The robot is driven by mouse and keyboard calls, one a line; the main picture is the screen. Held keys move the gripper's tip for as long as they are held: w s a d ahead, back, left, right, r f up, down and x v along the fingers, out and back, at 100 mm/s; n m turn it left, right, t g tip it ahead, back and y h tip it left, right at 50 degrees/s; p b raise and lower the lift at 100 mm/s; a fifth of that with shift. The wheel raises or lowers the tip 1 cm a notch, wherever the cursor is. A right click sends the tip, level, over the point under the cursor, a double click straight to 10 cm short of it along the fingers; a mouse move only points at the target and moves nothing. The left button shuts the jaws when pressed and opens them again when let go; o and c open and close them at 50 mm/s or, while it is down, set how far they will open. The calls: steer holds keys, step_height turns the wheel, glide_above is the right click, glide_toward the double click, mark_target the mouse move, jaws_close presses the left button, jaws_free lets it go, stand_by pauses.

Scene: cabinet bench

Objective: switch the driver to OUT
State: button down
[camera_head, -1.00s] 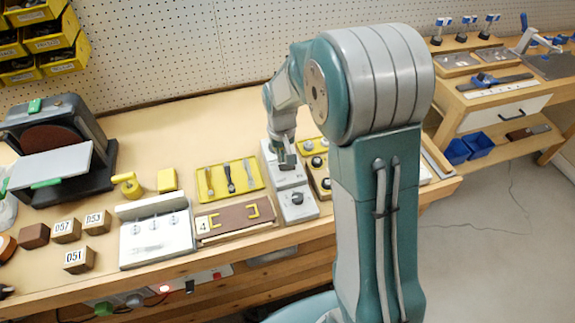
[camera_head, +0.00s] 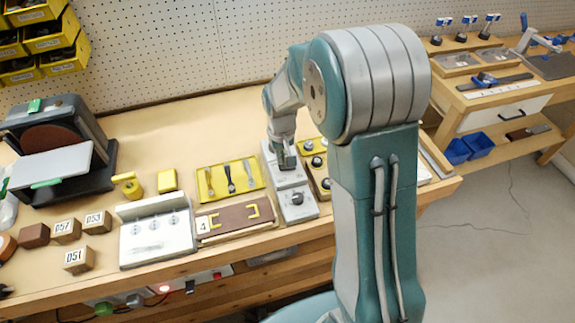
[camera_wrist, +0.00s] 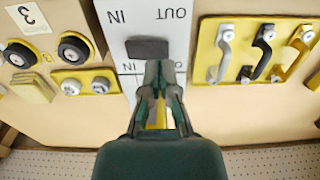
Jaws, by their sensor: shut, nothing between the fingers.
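A narrow light grey panel (camera_head: 291,183) stands on the bench between the yellow tool tray and the yellow knob blocks. In the wrist view the panel (camera_wrist: 125,22) shows upside-down, with IN and OUT lettering and a dark rectangular block (camera_wrist: 148,47) on its face. Which way the block is set I cannot tell. My gripper (camera_wrist: 161,70) is shut and empty, with its tips at the near edge of the dark block; contact is unclear. In the head view my gripper (camera_head: 289,163) is low over the panel's rear part. A dark knob (camera_head: 297,198) is on its front part.
The yellow tray (camera_head: 230,180) with several handled pieces lies close on one side. Yellow blocks with round knobs (camera_head: 318,162) stand close on the other. A brown board (camera_head: 228,218) marked 4 lies in front of the tray. The bench behind is mostly clear.

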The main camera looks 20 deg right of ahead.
mark_target(282, 167)
steer(key=shift+f, duration=1.1)
stand_by(0.6)
steer(key=shift+r, duration=3.5)
steer(key=shift+r, duration=0.15)
steer(key=s+r+t, duration=0.2)
steer(key=s+r, duration=0.5)
steer(key=s, duration=0.4)
steer(key=s+r+t, duration=0.3)
steer(key=s+r, duration=0.5)
steer(key=s, duration=0.4)
steer(key=shift+t, duration=0.3)
